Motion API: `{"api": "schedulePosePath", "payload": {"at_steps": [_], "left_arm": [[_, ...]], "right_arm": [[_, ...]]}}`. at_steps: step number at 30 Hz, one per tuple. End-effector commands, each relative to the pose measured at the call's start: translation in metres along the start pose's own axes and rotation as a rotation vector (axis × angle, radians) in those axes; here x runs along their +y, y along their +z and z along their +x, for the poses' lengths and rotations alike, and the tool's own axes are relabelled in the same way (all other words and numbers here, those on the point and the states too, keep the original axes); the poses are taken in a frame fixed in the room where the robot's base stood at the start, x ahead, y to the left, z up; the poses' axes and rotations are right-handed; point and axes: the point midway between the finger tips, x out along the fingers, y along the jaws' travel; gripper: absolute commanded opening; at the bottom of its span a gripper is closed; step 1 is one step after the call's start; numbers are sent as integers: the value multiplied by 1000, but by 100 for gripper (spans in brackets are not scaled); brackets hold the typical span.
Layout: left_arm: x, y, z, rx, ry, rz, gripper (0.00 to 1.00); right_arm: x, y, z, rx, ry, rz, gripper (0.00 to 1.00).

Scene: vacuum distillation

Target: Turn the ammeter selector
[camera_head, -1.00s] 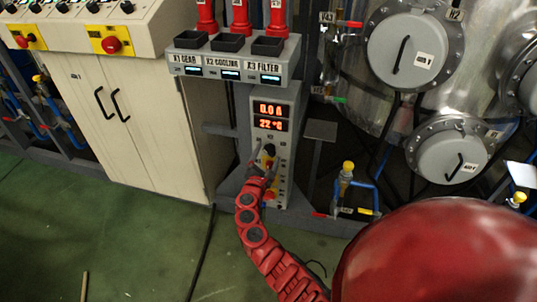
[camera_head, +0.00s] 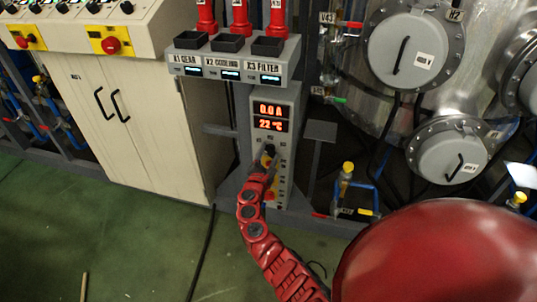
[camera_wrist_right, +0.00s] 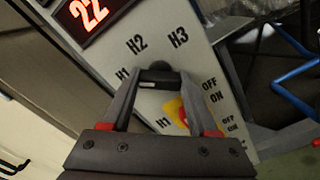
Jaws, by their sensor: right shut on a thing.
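The ammeter selector is a small black knob (camera_wrist_right: 160,75) on the grey panel (camera_head: 288,97), with labels H1, H2 and H3 around it in the right wrist view. In the head view the knob (camera_head: 270,149) sits below the red displays, which read 0.0 A and 22 °C. My right gripper (camera_head: 267,157) reaches the panel from below. In the right wrist view its two fingers (camera_wrist_right: 160,82) are shut on the knob, one at each side. A yellow and red switch (camera_wrist_right: 178,112) lies just below the knob, partly between the fingers. My left gripper is not in view.
A shelf box labelled X1 GEAR, X2 COOLING and X3 FILTER (camera_head: 232,68) juts out above the panel. A beige cabinet (camera_head: 140,125) stands to the left. Valves with blue pipes (camera_head: 347,190) and a metal tank (camera_head: 455,155) are to the right. Green floor (camera_head: 130,235) lies in front.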

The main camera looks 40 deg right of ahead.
Motion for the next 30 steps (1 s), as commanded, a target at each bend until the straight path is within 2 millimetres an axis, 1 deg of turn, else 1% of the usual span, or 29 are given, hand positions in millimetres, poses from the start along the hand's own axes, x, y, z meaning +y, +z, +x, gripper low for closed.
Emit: {"api": "schedulePosePath", "payload": {"at_steps": [7, 13, 20, 30], "left_arm": [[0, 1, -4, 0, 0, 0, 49], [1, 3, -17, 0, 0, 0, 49], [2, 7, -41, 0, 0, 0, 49], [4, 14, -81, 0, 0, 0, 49]], "right_arm": [[-2, -1, 0, -1, -1, 25, 4], [-4, -3, 0, -1, -2, 118, 4], [-5, -5, 0, 0, 0, 307, 4], [-6, -6, 0, -1, -2, 633, 4]]}}
